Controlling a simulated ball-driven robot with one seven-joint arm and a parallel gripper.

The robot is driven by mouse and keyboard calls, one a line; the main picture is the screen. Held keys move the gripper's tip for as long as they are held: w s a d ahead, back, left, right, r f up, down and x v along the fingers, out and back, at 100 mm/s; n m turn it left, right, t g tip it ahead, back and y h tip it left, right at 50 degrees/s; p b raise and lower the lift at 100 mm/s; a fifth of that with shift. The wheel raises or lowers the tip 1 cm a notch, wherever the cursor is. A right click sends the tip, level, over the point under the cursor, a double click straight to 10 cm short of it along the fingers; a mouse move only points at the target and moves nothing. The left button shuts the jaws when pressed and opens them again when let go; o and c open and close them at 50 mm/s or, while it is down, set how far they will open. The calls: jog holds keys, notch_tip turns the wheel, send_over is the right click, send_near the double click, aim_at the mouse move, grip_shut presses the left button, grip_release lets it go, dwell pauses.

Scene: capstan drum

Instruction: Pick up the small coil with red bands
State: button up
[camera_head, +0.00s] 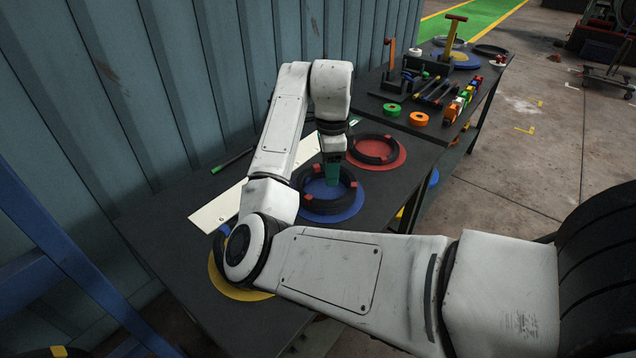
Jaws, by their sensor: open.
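A black coil with red bands (327,207) lies on a blue disc (345,215) on the dark table. A second black coil with red bands (386,156) lies on a red disc (398,160) behind it to the right; it looks similar in size or a little smaller. My gripper (332,179) points down at the coil on the blue disc, its tip over the ring's opening near the far side. It is open, with no coil seen held. I cannot tell whether its fingers touch or straddle the coil wall.
A yellow disc (216,276) is mostly hidden under my arm at the left. A pale flat strip (222,207) lies behind. Green (392,110) and orange (418,119) rolls and tools crowd the table's far end. A corrugated wall (150,90) runs along the left.

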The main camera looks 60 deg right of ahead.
send_over(330, 201)
notch_tip(330, 201, down, 4)
jog(key=shift+w+a+f, duration=0.1)
jog(key=shift+w+f, duration=0.05)
jog(key=shift+f, duration=0.1)
jog(key=shift+f+p, duration=0.3)
jog(key=shift+f, duration=2.35)
grip_shut()
jog(key=shift+d, duration=0.2)
